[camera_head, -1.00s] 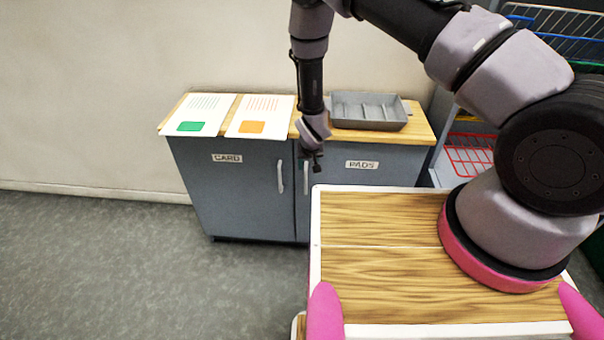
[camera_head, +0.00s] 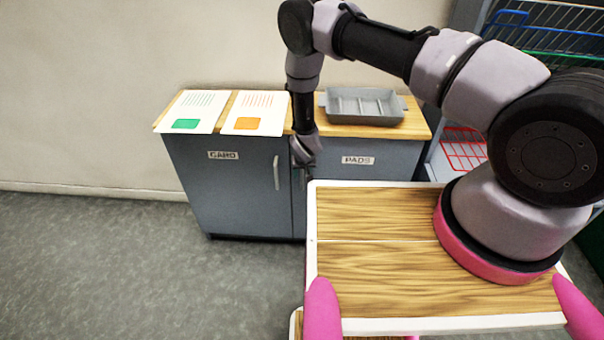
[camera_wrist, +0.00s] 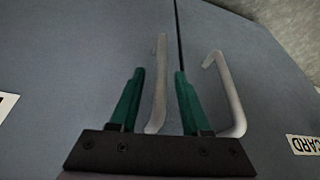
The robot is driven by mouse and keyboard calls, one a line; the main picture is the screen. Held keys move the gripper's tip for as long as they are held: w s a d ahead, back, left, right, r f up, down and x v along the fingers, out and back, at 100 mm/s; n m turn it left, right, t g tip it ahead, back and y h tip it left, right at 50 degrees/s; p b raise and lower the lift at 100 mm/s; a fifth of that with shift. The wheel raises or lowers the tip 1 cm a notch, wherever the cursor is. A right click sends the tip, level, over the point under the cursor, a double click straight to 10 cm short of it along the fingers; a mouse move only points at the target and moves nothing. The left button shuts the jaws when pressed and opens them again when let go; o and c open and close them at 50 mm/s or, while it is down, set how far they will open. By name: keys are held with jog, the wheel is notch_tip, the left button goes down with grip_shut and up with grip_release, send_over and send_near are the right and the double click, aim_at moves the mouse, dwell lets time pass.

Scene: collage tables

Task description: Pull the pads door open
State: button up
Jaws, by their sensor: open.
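The grey-blue pads door (camera_head: 358,174), labelled PADS, is the right door of the cabinet and looks closed. In the wrist view its pale bar handle (camera_wrist: 160,85) lies between the two green fingers of my gripper (camera_wrist: 155,78). The fingers are open and stand apart on either side of it; I cannot tell how deep the handle sits. In the head view my gripper (camera_head: 304,160) is in front of the door's left edge and mostly hides this handle.
The card door (camera_head: 225,190) has its own handle (camera_head: 276,173), outside the right finger in the wrist view. A grey tray (camera_head: 365,107) and two printed sheets (camera_head: 255,113) lie on the cabinet top. My wooden deck hides the pads door's lower part. Open floor lies left.

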grip_shut()
dwell(1.4)
